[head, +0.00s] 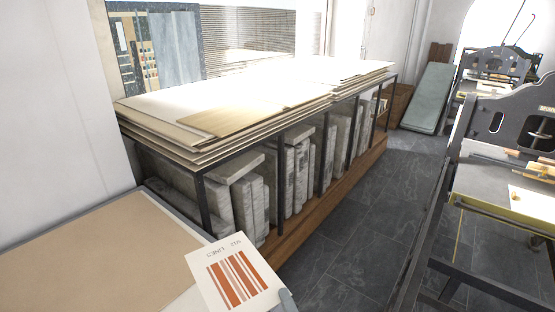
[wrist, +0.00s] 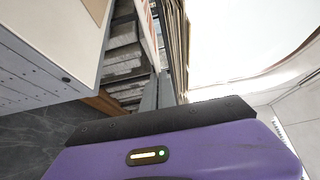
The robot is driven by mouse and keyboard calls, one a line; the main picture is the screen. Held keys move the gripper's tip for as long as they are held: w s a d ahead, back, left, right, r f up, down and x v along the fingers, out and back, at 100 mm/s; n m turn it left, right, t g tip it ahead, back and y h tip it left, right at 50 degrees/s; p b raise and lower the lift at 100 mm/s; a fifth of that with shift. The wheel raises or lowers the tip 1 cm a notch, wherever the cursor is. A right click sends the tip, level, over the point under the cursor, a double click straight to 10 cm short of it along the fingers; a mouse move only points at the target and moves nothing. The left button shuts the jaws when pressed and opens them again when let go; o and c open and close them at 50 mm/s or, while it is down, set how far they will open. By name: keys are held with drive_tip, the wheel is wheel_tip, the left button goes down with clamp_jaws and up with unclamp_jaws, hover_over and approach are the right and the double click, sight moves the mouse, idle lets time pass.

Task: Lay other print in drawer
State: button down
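The print (head: 236,277) is a cream sheet with red-brown vertical stripes and small lettering that reads upside down. It is at the bottom centre of the head view, seemingly held clear of the surface behind it. My gripper (head: 288,300) shows only as a grey tip at the print's lower right edge. In the wrist view my gripper (wrist: 158,92) has its grey fingers close together, with the print (wrist: 149,25) seen nearly edge-on between them. A wide, shallow tan surface (head: 85,250) with a grey rim lies at the lower left; it looks like the open drawer, partly cut off.
A black-framed rack with stacked boards (head: 250,92) on top and grey stone slabs (head: 245,205) below stands behind the print. A press (head: 500,180) stands at the right. Dark tiled floor (head: 365,225) is clear between them.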

drive_tip(key=s+d+f+m+h+b, duration=0.2)
drive_tip(key=s+d+f+h, duration=0.1)
drive_tip(key=s+d+f, duration=0.3)
drive_tip(key=s+d+f+m+t+h+b, duration=0.1)
drive_tip(key=s+d+f+h+b, duration=0.1)
drive_tip(key=s+d+f, duration=0.4)
drive_tip(key=d+f+b, duration=0.1)
drive_tip(key=d+f, duration=0.3)
drive_tip(key=d, duration=0.2)
drive_tip(key=shift+s+f+m+h, duration=0.3)
drive_tip(key=shift+f+m+h, duration=0.05)
drive_tip(key=shift+m+h, duration=0.05)
